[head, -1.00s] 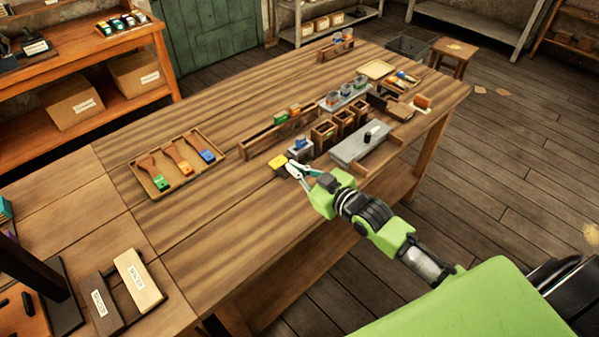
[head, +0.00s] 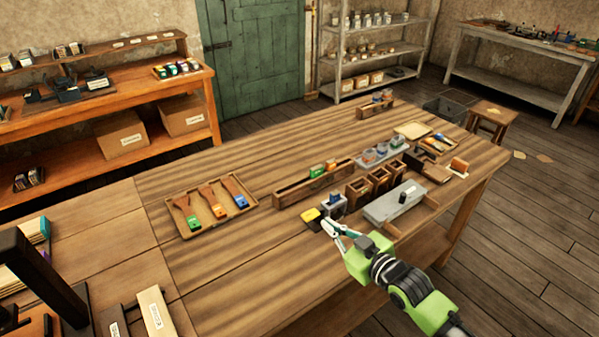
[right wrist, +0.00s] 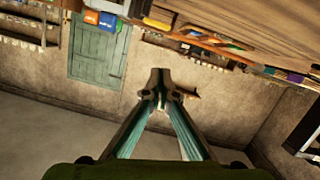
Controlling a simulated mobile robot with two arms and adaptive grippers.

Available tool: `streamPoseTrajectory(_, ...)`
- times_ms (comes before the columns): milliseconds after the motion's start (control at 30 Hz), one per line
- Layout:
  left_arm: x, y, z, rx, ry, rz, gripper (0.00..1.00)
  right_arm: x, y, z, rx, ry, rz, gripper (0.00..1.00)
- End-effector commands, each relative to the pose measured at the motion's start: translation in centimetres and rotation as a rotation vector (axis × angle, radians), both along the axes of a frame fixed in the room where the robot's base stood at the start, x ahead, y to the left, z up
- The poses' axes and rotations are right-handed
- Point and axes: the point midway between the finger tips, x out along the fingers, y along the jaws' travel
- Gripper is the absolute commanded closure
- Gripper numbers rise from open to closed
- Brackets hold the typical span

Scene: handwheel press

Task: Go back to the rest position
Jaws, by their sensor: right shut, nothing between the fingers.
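My right gripper (head: 328,228) is shut and empty. In the head view it appears over the near edge of the wooden table (head: 215,255), just to the right of a small yellow block (head: 311,215). In the right wrist view the tips of my right gripper (right wrist: 160,80) meet, with nothing between them, and the wall and green door (right wrist: 97,53) show behind. My left gripper is not in view.
A grey device (head: 334,206), open wooden boxes (head: 357,190) and a grey block (head: 395,203) stand close to the right gripper. The table front between is bare.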

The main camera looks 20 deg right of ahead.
Motion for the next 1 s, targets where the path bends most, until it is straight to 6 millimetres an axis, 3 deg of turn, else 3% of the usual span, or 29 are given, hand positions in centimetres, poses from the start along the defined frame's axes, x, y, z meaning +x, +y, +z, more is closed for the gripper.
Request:
streamPoseTrajectory(167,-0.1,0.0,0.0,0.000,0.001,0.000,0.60,-0.8,0.6,-0.8,-0.001,0.036,0.000,1.00)
streamPoseTrajectory(267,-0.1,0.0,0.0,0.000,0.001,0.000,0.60,-2.8,1.9,-2.7,-0.006,0.124,-0.004,1.00)
streamPoseTrajectory(433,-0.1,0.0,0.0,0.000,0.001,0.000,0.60,-9.2,4.1,-6.7,-0.031,0.372,-0.040,1.00)
streamPoseTrajectory(600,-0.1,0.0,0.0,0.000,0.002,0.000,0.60,-16.5,4.5,-9.3,-0.058,0.618,-0.112,1.00)
streamPoseTrajectory(1000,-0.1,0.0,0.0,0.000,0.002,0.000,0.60,-28.5,3.1,-10.2,-0.084,0.977,-0.266,1.00)
